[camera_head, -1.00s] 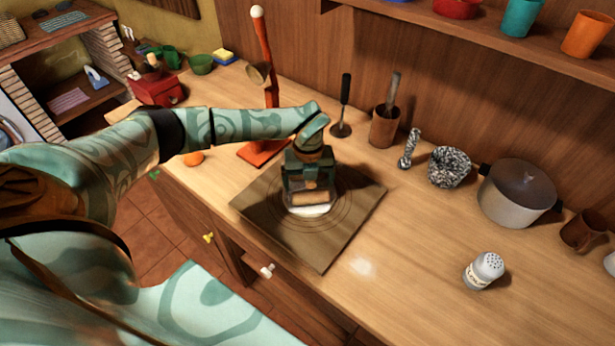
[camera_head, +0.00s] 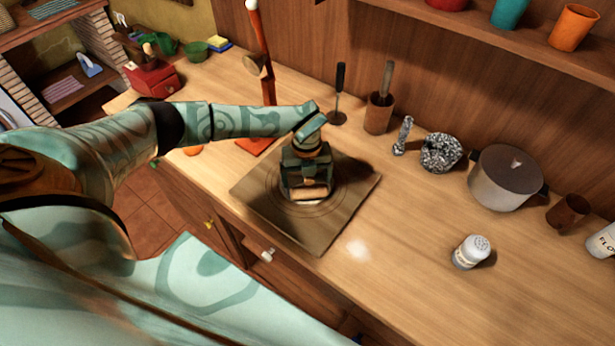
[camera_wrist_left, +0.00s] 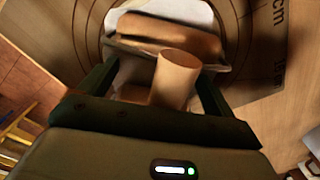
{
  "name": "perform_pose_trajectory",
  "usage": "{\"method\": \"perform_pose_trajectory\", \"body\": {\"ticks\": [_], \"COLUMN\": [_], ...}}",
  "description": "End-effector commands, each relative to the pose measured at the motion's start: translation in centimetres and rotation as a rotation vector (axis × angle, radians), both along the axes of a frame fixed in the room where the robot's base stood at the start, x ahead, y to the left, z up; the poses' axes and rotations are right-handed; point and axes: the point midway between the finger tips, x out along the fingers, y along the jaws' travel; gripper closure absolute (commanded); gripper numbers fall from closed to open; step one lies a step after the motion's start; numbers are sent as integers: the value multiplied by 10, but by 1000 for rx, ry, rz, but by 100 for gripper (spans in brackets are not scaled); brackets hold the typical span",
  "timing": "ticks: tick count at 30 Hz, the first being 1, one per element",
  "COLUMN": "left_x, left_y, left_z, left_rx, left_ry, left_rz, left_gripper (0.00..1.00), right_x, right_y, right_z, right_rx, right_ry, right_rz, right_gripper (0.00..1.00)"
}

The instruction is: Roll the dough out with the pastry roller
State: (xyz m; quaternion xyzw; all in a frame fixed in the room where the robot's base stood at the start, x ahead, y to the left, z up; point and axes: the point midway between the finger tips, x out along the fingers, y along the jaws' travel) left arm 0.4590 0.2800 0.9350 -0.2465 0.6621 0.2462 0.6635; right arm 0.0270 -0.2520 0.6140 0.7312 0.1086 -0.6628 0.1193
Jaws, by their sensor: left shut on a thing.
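A square board marked with rings (camera_head: 325,232) lies on the counter. My left gripper (camera_head: 306,172) is over its middle, pointing down and shut on the pastry roller (camera_head: 308,192). In the left wrist view, the roller's pale wooden handle (camera_wrist_left: 176,80) stands between the dark fingers, and its wooden cylinder (camera_wrist_left: 168,36) lies crosswise beyond. White dough (camera_wrist_left: 172,10) shows past the cylinder, over the board's rings. In the head view only a thin pale rim of dough shows under the roller; the gripper and roller hide the rest. My right gripper is not in view.
A pale patch (camera_head: 357,249) lies on the counter right of the board, near a shaker (camera_head: 470,252). A lidded pot (camera_head: 505,178), a speckled mortar (camera_head: 440,153) and a wooden cup (camera_head: 378,114) stand along the back. A red stand (camera_head: 262,60) rises behind my arm.

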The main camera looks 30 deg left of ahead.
Motion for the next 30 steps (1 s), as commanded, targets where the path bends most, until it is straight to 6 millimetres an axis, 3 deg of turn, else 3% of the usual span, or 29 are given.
{"method": "perform_pose_trajectory", "body": {"ticks": [18,30], "left_x": [28,7], "left_y": [25,7], "left_z": [-2,6], "left_rx": [1,0], "left_ry": [6,4], "left_rz": [-1,-3], "left_gripper": [41,41], "right_x": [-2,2], "right_y": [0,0], "right_z": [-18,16], "right_rx": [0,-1], "right_ry": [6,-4], "right_rz": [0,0], "right_gripper": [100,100]}}
